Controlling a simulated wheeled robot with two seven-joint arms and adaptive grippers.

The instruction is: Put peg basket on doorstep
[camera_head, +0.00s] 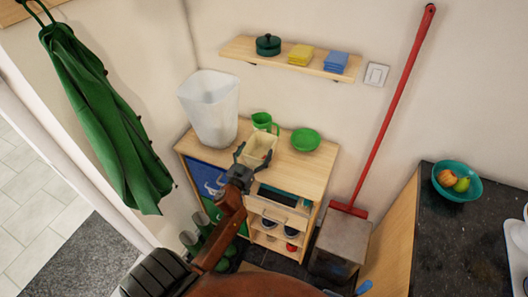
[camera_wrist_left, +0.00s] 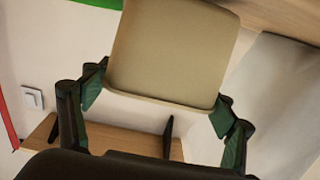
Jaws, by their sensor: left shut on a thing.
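The peg basket, a small cream box (camera_head: 259,149), is at the front of the wooden cabinet's top, beside the green jug. My left gripper (camera_head: 250,160) is shut on it, with fingers at both sides. I cannot tell whether its base touches the top. In the left wrist view the basket (camera_wrist_left: 172,48) fills the upper middle between the fingers of my left gripper (camera_wrist_left: 158,112). A grey speckled slab (camera_head: 82,258), which looks like the doorstep, lies at the lower left by the white door frame. My right gripper is not in view.
The cabinet (camera_head: 298,172) also bears a white bin (camera_head: 210,107), a green jug (camera_head: 263,122) and a green bowl (camera_head: 305,139). A green coat (camera_head: 103,110) hangs near the doorway. The slab's visible part looks clear.

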